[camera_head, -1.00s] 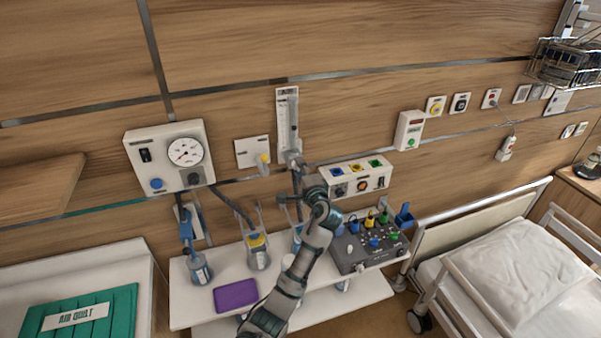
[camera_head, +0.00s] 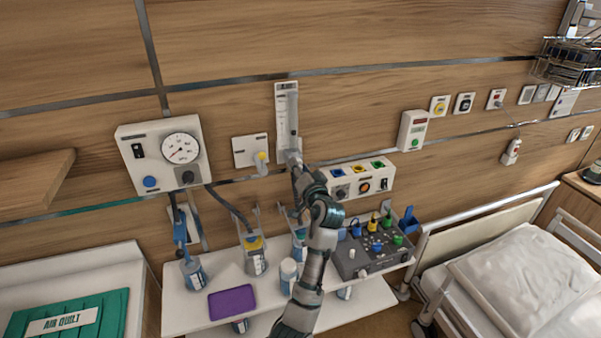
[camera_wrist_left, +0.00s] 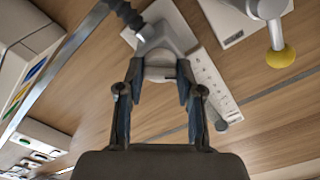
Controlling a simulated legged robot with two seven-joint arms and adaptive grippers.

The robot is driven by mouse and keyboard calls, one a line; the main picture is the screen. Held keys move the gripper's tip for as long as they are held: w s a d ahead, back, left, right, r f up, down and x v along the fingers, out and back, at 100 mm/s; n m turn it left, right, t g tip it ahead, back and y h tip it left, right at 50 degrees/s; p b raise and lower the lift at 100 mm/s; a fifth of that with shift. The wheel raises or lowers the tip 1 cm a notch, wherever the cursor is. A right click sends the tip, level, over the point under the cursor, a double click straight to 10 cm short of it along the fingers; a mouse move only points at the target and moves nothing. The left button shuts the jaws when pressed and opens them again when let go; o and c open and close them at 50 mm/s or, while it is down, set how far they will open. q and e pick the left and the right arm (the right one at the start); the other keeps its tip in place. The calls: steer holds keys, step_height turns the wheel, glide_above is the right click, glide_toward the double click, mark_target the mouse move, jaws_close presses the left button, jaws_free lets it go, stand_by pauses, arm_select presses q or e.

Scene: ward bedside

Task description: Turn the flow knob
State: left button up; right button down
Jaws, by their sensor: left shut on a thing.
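The flowmeter (camera_head: 293,112) is a pale upright wall plate with a clear scale tube, mounted above the rail. Its flow knob (camera_wrist_left: 160,66) is a pale round knob at its lower end, seen in the left wrist view between my fingertips. My left gripper (camera_head: 294,160) reaches up to the flowmeter's base and hides the knob in the head view. In the wrist view my left gripper (camera_wrist_left: 158,76) is shut on the knob, one dark finger on each side. The scale plate (camera_wrist_left: 212,85) lies just beyond the right finger. My right gripper is not in view.
A gauge panel (camera_head: 160,155) is at left on the wall. A white outlet plate with a yellow-tipped fitting (camera_head: 262,160) is close left of the flowmeter. A button panel (camera_head: 375,178) is close right. Bottles and a purple pad (camera_head: 232,302) stand on the shelf below.

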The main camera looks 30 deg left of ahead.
arm_select(q)
steer(key=shift+f+n+b, duration=0.2)
steer(key=shift+n+b, duration=0.4)
steer(key=shift+n, duration=0.7)
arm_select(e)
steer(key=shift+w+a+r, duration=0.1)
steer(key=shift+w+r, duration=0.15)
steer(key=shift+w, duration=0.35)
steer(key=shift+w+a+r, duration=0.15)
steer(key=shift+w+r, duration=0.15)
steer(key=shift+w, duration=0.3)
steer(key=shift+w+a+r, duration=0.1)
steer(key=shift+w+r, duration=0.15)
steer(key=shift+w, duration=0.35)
arm_select(q)
steer(key=o, duration=1.1)
steer(key=shift+w, duration=0.1)
steer(key=shift+o, duration=0.3)
steer(key=shift+w, duration=0.15)
steer(key=v, duration=1.2)
steer(key=shift+w, duration=0.1)
